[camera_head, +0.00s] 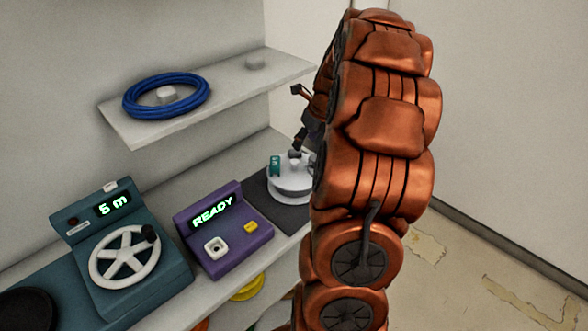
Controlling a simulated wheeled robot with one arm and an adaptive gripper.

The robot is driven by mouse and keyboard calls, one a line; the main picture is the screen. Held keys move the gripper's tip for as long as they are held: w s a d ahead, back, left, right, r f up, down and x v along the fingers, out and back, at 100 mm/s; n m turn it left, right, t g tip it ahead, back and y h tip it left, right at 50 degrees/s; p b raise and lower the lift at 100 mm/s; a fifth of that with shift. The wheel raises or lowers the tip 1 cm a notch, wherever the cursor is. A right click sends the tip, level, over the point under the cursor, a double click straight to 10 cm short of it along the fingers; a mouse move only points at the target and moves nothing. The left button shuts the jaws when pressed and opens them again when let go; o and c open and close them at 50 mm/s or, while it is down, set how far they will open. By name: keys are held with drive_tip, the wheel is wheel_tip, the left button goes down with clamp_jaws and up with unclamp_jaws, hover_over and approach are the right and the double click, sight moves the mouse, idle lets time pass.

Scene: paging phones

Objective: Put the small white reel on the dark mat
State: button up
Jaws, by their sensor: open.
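A small white reel (287,188) with a teal label marked in white sits on the dark mat (264,205) on the counter. The mat lies right of the purple device, and its right part is hidden behind my arm. My gripper (305,152) is just above the reel's top, partly hidden by my copper-coloured arm. It is open. Whether its fingers touch the reel's top cannot be told.
A purple device (248,251) reading READY and a teal device (160,275) with a white handwheel stand left of the mat. A shelf (236,86) above bears a blue coil (129,107). A yellow item (250,289) is below the counter. Floor (450,255) at right is open.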

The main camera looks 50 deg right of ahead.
drive_tip(key=s+a+r+n+g+y, duration=0.1)
drive_tip(key=s+a+r+n+g, duration=0.15)
drive_tip(key=a+n, duration=0.9)
drive_tip(key=s+a+r+n+g+y, duration=0.1)
drive_tip(key=s+a+n, duration=0.45)
drive_tip(key=a, duration=1.05)
drive_tip(key=s+a+f+n+g+h, duration=0.1)
drive_tip(key=s+a+n, duration=0.4)
drive_tip(key=s+n, duration=0.3)
drive_tip(key=s+a+f+n+g+h, duration=0.1)
drive_tip(key=s+a+n, duration=0.4)
drive_tip(key=s+n, duration=0.4)
drive_tip(key=shift+s+n+g, duration=0.3)
drive_tip(key=shift+n+g, duration=0.05)
drive_tip(key=shift+n, duration=0.75)
drive_tip(key=shift+a, duration=0.1)
